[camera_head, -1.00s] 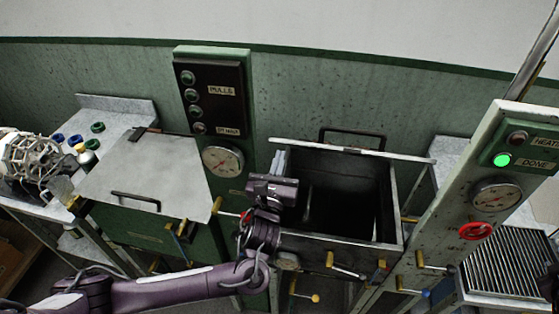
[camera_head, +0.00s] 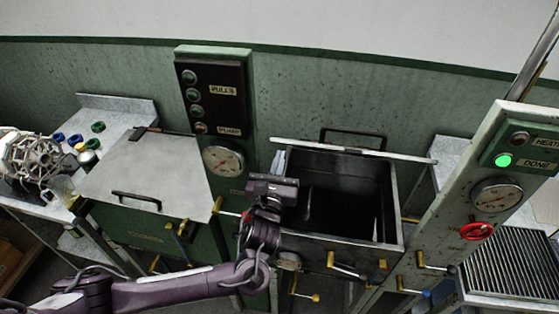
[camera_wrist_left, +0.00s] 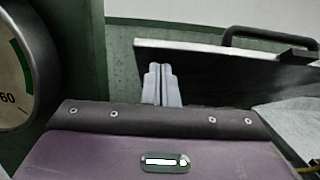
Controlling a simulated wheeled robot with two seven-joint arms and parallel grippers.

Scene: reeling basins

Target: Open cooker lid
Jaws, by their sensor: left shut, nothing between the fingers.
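The right-hand cooker (camera_head: 395,225) is an open metal box with a dark inside. Its lid (camera_head: 415,158) stands raised at the back, seen nearly edge-on, with a dark handle (camera_head: 352,132) behind its top edge. In the left wrist view the lid (camera_wrist_left: 215,50) rises beyond the fingers, its handle at the upper right. My left gripper (camera_head: 279,162) is over the cooker's left rim, near the lid's left end. Its pale fingers (camera_wrist_left: 162,82) are closed together and empty; whether they touch the lid is unclear. My right gripper is out of view.
A second basin with a closed lid (camera_head: 150,175) stands at the left. A green control panel with a gauge (camera_head: 223,160) rises between the basins. Another panel with a lit green lamp (camera_head: 503,160) stands at the right. Brass-handled valves (camera_head: 345,270) stick out in front.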

